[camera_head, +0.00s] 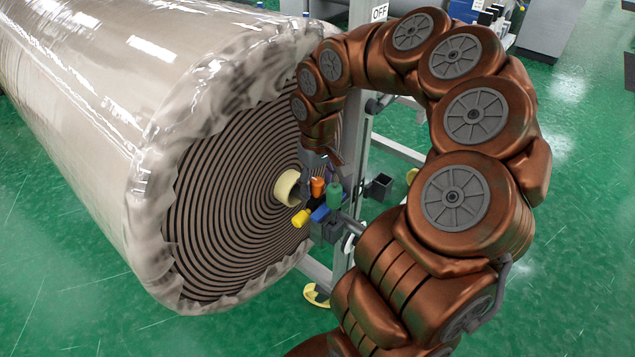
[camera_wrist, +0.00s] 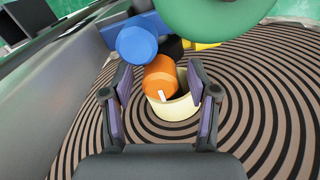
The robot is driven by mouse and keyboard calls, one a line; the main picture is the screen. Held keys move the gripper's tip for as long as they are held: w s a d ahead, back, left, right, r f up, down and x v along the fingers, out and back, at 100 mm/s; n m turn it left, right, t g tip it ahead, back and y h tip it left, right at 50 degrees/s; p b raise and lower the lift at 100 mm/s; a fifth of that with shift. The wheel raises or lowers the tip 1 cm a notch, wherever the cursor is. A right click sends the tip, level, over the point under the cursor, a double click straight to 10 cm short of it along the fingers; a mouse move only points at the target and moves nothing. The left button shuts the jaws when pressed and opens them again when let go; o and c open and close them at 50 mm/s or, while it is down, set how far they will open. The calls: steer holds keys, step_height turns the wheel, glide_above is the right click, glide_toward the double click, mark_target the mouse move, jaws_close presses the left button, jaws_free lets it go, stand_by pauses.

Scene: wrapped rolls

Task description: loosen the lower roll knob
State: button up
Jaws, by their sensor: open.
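Several coloured knobs cluster at the roll's end by the cream core (camera_head: 287,187). I cannot tell from the pictures which one is the lower roll knob. An orange knob (camera_head: 318,187), a green knob (camera_head: 334,195), a blue knob (camera_head: 320,213) and a yellow knob (camera_head: 301,218) show. In the wrist view my gripper (camera_wrist: 159,72) is open. The orange knob (camera_wrist: 159,77), with a small white mark, appears between its fingertips, with visible gaps on both sides. The blue knob (camera_wrist: 137,45) is beyond the left finger, and the large green knob (camera_wrist: 215,20) is upper right.
The large wrapped roll (camera_head: 90,80) fills the left of the head view. A grey metal frame (camera_head: 358,150) stands behind the knobs. A dark box (camera_head: 380,187) is close on their right. Green floor (camera_head: 70,290) is open at lower left.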

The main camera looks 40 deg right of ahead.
mark_target(317, 181)
step_height(317, 181, up, 12)
stand_by(0.6)
stand_by(0.7)
